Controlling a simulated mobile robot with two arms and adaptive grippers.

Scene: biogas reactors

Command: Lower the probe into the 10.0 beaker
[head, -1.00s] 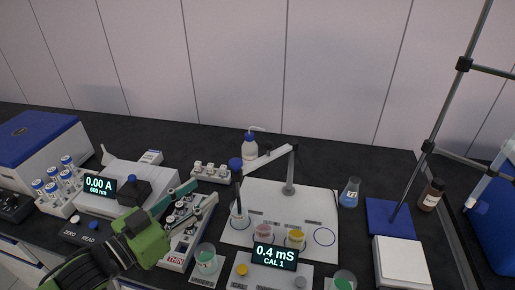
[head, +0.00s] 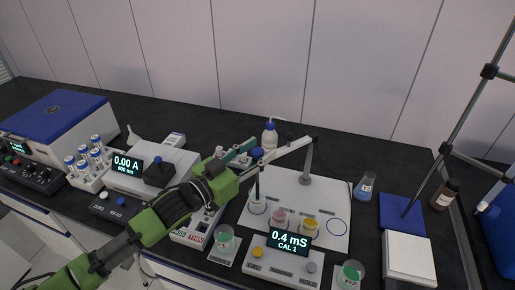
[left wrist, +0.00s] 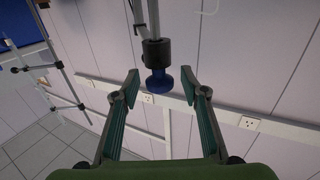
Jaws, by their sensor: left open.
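The dark, slim probe (head: 256,183) with a blue cap (head: 256,154) hangs upright from a white jointed arm (head: 288,147). Its lower end is at the clear beaker (head: 258,208) on the left of the white board; I cannot tell how deep. Beside it stand a pink beaker (head: 279,218) and a yellow beaker (head: 310,226). Their labels are too small to read, so I cannot tell which is 10.0. My left gripper (head: 251,155) is open beside the probe's top. In the left wrist view, the blue cap (left wrist: 159,80) shows between the spread fingertips (left wrist: 161,87), with visible gaps.
The meter (head: 289,240) reads 0.4 mS, CAL 1, at the board's front. The white board (head: 320,195) has an empty blue ring at right. A vial rack and photometer (head: 150,165) stand left. A blue-based stand (head: 402,213) and flask (head: 365,187) are right.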

